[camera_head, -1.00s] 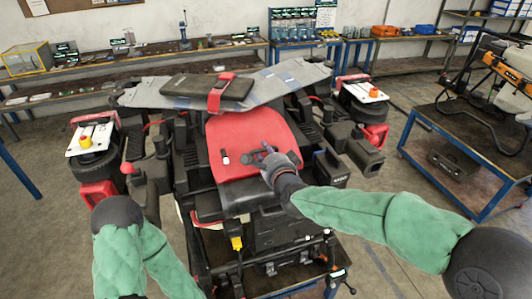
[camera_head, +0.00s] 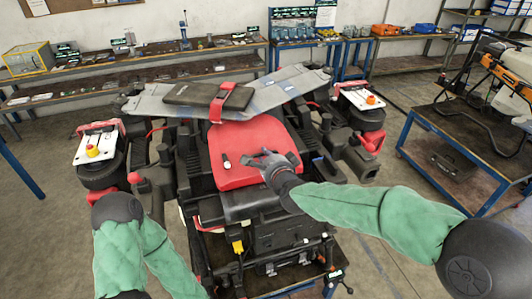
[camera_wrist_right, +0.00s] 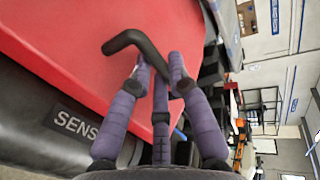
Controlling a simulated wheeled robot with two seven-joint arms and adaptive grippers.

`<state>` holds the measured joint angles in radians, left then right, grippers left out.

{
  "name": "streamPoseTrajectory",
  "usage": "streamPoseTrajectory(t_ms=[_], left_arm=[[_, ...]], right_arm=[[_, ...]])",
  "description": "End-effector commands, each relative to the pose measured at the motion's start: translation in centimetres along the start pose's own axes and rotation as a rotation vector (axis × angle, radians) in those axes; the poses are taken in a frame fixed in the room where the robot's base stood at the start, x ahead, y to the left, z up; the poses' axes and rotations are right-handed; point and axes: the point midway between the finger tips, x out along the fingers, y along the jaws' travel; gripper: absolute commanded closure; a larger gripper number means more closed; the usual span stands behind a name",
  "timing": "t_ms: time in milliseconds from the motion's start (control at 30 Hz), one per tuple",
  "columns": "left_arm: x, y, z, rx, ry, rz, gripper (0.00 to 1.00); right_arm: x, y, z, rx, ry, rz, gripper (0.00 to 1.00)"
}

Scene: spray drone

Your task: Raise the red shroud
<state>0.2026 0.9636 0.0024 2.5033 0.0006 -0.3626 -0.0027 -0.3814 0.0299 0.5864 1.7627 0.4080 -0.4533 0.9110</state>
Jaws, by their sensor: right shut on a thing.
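The red shroud (camera_head: 238,135) is a curved panel on the middle of the drone, below the grey wing panels in the head view. A white-and-black fitting (camera_head: 226,160) sits on its left part. A black bent handle (camera_wrist_right: 138,42) stands out from the red surface in the right wrist view. My right gripper (camera_head: 266,160) is at the shroud's near part, its purple-grey fingers closed around the handle. The wrist view shows the fingers (camera_wrist_right: 160,80) on the handle's shaft. I cannot tell whether the shroud's near edge is clear of the body. My left arm shows at the lower left, its gripper out of view.
Rotor pods with white tops stand left (camera_head: 95,150) and right (camera_head: 362,98) of the shroud. A black pad (camera_head: 207,93) under a red strap lies on the wing panels. A blue-framed cart (camera_head: 465,170) stands at right. Workbenches line the back wall.

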Motion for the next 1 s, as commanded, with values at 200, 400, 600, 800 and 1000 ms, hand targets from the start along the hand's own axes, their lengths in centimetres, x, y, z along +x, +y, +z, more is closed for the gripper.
streamPoseTrajectory(t_ms=[200, 400, 600, 800, 1000], left_arm=[[-2.9, 1.0, 0.1, 0.0, 0.0, 0.0, 0.48], [-5.0, 1.8, 0.2, 0.0, 0.0, 0.0, 0.48], [-6.5, 2.3, 0.2, 0.0, 0.0, 0.0, 0.48], [-6.7, 2.4, 0.3, 0.0, 0.0, 0.0, 0.48], [-6.7, 2.4, 0.3, 0.0, 0.0, 0.0, 0.48]], right_arm=[[-0.6, -2.6, -0.2, 0.001, 0.003, 0.026, 1.0], [-1.1, -5.7, -0.1, 0.002, 0.002, 0.034, 1.0], [-1.1, -8.1, -0.1, 0.001, 0.002, 0.036, 1.0], [-1.0, -8.7, -0.1, 0.001, 0.001, 0.036, 1.0], [-1.0, -8.6, -0.1, 0.001, 0.001, 0.037, 1.0]])
